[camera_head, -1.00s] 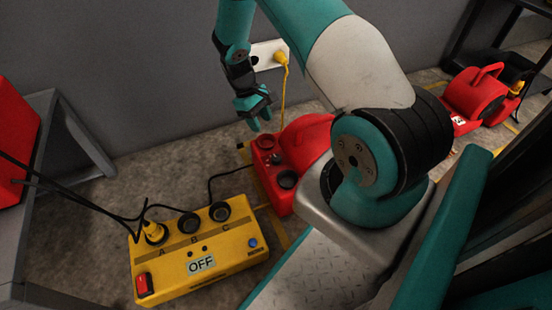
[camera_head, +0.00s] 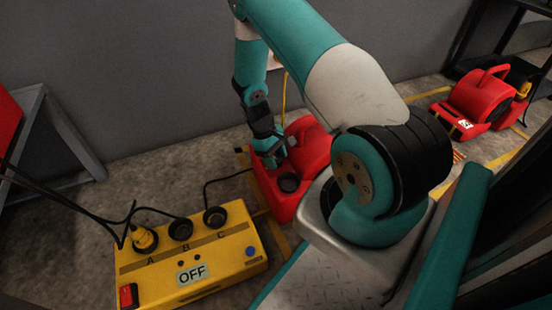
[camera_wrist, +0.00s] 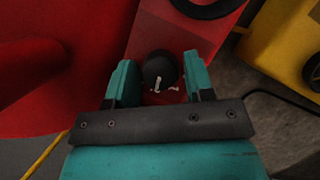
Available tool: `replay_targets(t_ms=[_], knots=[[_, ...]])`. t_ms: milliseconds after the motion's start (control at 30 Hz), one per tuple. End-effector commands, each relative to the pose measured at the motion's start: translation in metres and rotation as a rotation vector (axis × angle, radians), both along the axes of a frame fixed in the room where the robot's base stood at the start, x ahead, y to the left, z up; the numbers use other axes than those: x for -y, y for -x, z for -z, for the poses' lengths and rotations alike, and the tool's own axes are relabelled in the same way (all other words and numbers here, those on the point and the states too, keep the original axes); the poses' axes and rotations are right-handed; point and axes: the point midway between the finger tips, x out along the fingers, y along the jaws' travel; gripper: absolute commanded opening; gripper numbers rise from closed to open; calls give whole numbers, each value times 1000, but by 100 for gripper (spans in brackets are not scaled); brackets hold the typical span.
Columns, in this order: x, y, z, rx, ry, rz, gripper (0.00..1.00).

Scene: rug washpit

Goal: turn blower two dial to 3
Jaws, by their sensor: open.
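The red blower (camera_head: 312,150) nearest me stands on the floor beside the yellow box; the frames do not show its number. In the wrist view its black round dial (camera_wrist: 160,70) sits on the red panel (camera_wrist: 205,28). A white pointer line and small white marks show at the dial; the numbers are too small to read. My gripper (camera_head: 275,158) is over the blower's panel, and in the wrist view its teal fingers (camera_wrist: 160,85) are open, one on each side of the dial. I cannot tell whether they touch it. The arm hides part of the blower in the head view.
A yellow power box (camera_head: 195,255) marked OFF, with sockets A, B and C and a red switch, stands at the lower left with black cables. Another red blower (camera_head: 478,100) stands far right by yellow floor lines. A grey stand (camera_head: 60,130) is at the left.

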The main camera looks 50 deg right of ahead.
Motion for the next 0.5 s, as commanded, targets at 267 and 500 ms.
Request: replay_targets(t_ms=[267, 500], knots=[[0, 0, 0, 0, 0, 0, 16], [0, 0, -2, -1, -1, 19, 16]])
